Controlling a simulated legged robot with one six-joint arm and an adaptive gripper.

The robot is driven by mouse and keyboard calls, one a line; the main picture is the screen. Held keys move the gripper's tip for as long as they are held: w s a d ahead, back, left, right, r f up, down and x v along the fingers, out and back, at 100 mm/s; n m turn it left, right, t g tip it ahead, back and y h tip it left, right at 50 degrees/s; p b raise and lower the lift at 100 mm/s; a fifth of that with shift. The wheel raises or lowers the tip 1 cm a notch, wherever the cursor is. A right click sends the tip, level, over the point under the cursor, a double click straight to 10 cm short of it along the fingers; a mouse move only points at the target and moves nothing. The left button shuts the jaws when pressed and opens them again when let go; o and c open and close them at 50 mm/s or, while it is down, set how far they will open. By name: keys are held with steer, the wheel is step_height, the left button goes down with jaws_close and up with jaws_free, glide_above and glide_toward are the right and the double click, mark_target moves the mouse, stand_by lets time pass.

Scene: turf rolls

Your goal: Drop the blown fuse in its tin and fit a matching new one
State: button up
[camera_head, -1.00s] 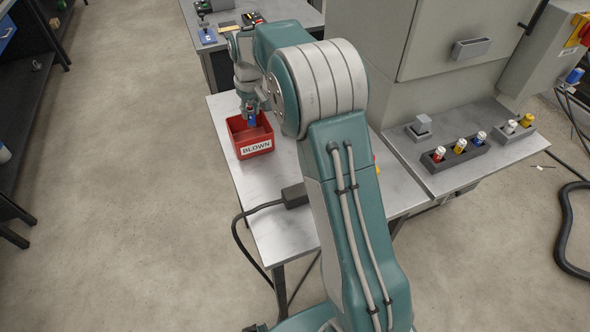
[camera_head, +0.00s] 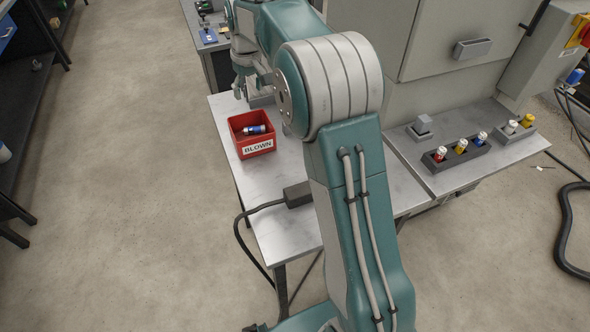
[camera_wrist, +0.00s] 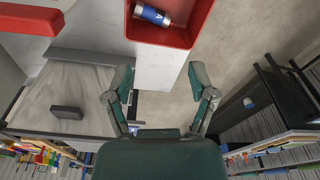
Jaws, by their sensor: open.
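The blown fuse (camera_head: 255,129), with a blue band, lies on its side in the red tin (camera_head: 257,147) labelled BLOWN on the table. The wrist view shows the fuse (camera_wrist: 152,14) too, inside the red tin (camera_wrist: 187,38) at the top. My gripper (camera_head: 243,90) is beyond the tin, above the table's far end, partly hidden by my arm. In the wrist view my gripper (camera_wrist: 160,90) is open and empty, its fingers apart. A dark rack on the right-hand bench holds upright red (camera_head: 439,154), yellow (camera_head: 461,146) and blue (camera_head: 480,138) banded fuses.
A smaller rack holds a white (camera_head: 511,127) and a yellow (camera_head: 527,119) piece. A grey block (camera_head: 422,125) stands left of the racks. The grey cabinet (camera_head: 395,40) rises behind. A black cable hangs from a dark box (camera_head: 298,195) on the table.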

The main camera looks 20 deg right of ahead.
steer(key=shift+s+r, duration=0.15)
steer(key=shift+r, duration=1)
steer(key=shift+s+r, duration=0.1)
steer(key=shift+r, duration=1)
steer(key=s+r+m+t, duration=0.1)
steer(key=s+r, duration=0.2)
steer(key=s, duration=0.6)
steer(key=s+r+t, duration=0.1)
steer(key=s+r, duration=0.3)
steer(key=s, duration=0.5)
steer(key=s+f+m+t, duration=0.1)
steer(key=s+f, duration=0.2)
steer(key=s, duration=0.6)
steer(key=s+f+m+t, duration=0.1)
steer(key=s+f, duration=0.3)
steer(key=s, duration=0.5)
steer(key=shift+w+a+r, duration=0.1)
